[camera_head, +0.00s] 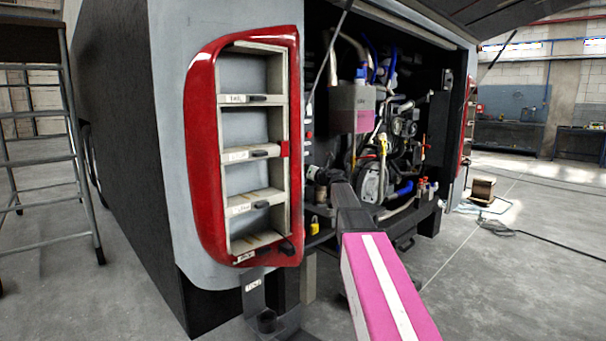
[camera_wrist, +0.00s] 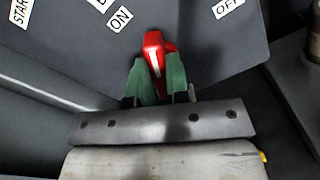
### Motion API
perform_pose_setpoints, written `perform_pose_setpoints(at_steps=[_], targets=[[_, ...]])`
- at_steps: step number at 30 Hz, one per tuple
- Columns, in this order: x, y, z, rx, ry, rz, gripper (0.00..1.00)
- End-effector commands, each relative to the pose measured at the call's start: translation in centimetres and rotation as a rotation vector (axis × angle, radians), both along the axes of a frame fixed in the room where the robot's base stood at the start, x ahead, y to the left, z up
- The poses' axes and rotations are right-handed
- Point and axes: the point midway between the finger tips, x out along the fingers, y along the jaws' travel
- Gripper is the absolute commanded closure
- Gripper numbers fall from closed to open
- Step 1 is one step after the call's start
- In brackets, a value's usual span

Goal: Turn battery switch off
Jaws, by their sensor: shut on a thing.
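The battery switch (camera_wrist: 153,46) is a red handle with a white line, on a dark grey panel in the wrist view. Its tip points up and slightly left, between the ON label (camera_wrist: 120,18) and the OFF label (camera_wrist: 228,6), nearer to ON. My gripper (camera_wrist: 158,82) has its green fingers on either side of the handle's lower part and is shut on it. In the head view my arm reaches into the open bay at the vehicle's rear corner. The switch cannot be made out there.
A red-framed lamp housing (camera_head: 202,150) with shelf-like compartments stands left of my arm. The engine bay (camera_head: 400,130) holds hoses and a tank with pink fluid (camera_head: 352,108). A ladder (camera_head: 70,150) stands at far left. The floor (camera_head: 520,260) at right is mostly clear.

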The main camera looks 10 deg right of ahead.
Motion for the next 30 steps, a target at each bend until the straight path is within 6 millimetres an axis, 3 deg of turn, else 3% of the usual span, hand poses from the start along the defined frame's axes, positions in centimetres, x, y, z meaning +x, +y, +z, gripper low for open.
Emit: perform_pose_setpoints(at_steps=[5, 18, 26, 27, 30], targets=[[0.02, -0.01, 0.0, 0.056, 0.041, 0.0, 1.0], [0.0, 0.0, 0.01, 0.405, 0.295, 0.0, 1.0], [0.0, 0.0, 0.01, 0.424, 0.308, 0.0, 1.0], [0.01, 0.0, 0.02, 0.423, 0.307, 0.0, 0.74], [0.0, 0.0, 0.01, 0.422, 0.307, 0.0, 0.49]])
